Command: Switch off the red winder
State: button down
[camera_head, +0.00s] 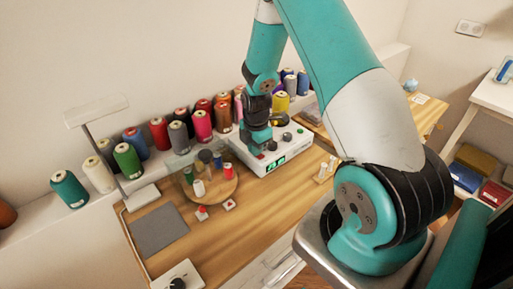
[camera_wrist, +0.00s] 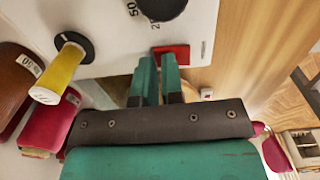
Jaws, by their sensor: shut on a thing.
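My gripper (camera_head: 257,147) reaches down onto the box's left part. In the wrist view the fingertips of my gripper (camera_wrist: 157,62) are close together at the red switch and partly cover it. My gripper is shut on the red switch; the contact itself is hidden. A black dial (camera_wrist: 160,6) and a yellow spool on a black disc (camera_wrist: 73,43) sit on the panel nearby.
Several thread cones stand behind, such as a green one (camera_head: 127,160). A round wooden stand (camera_head: 225,187) with small spools is left of the box. A grey mat (camera_head: 160,231) lies at left.

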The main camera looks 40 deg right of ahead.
jog(key=shift+s+a+f, duration=0.15)
jog(key=shift+s+f, duration=0.1)
jog(key=shift+f, duration=0.35)
jog(key=shift+s, duration=0.75)
jog(key=shift+r, duration=0.1)
jog(key=r+p, duration=0.2)
jog(key=r, duration=0.1)
jog(key=w+r+p, duration=0.1)
jog(key=r+p, duration=0.1)
jog(key=shift+w+r+p, duration=0.1)
jog(key=shift+r+p, duration=0.3)
notch_tip(320, 180, up, 9)
jog(key=b, duration=0.2)
jog(key=shift+w+r, duration=0.1)
jog(key=shift+b, duration=0.5)
